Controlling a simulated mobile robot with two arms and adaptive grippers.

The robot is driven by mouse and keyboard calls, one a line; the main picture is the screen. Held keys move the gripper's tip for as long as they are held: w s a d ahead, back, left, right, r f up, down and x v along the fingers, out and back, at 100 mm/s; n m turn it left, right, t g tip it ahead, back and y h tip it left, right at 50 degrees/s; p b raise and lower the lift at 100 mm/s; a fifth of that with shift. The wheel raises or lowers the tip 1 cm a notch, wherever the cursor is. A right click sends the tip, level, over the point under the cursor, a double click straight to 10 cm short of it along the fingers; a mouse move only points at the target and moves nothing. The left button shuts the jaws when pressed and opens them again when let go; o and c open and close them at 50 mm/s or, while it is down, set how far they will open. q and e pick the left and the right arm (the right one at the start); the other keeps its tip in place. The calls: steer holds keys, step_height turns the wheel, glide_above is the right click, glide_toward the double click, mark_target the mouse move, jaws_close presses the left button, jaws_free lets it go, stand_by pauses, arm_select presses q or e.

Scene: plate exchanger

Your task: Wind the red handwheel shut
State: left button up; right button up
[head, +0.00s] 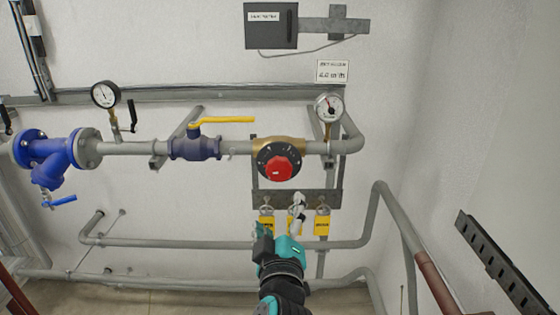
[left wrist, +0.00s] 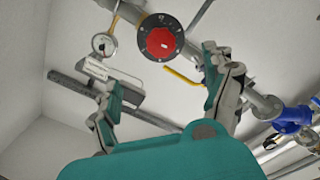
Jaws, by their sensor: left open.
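The red handwheel (head: 279,168), a round red knob on a black dial, sits on a brass valve body (head: 292,145) in the grey pipe on the wall. It also shows in the left wrist view, as the red handwheel (left wrist: 161,42) at the top, beyond and between my open fingers. My left gripper (head: 281,218) is below the handwheel in the head view, apart from it, open and empty. In the left wrist view its two fingers (left wrist: 158,78) stand wide apart. My right gripper is in neither view.
A pressure gauge (head: 329,107) is right of the handwheel. A blue valve with a yellow lever (head: 228,119) is to its left. Several yellow tags (head: 322,225) hang below, close to my left gripper. A grey pipe (head: 372,215) bends at the right.

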arm_select(q)
steer(key=p, duration=0.1)
glide_toward(280, 173)
steer(key=w, duration=0.1)
steer(key=w+p, duration=0.1)
steer(key=w, duration=0.8)
steer(key=shift+w, duration=0.5)
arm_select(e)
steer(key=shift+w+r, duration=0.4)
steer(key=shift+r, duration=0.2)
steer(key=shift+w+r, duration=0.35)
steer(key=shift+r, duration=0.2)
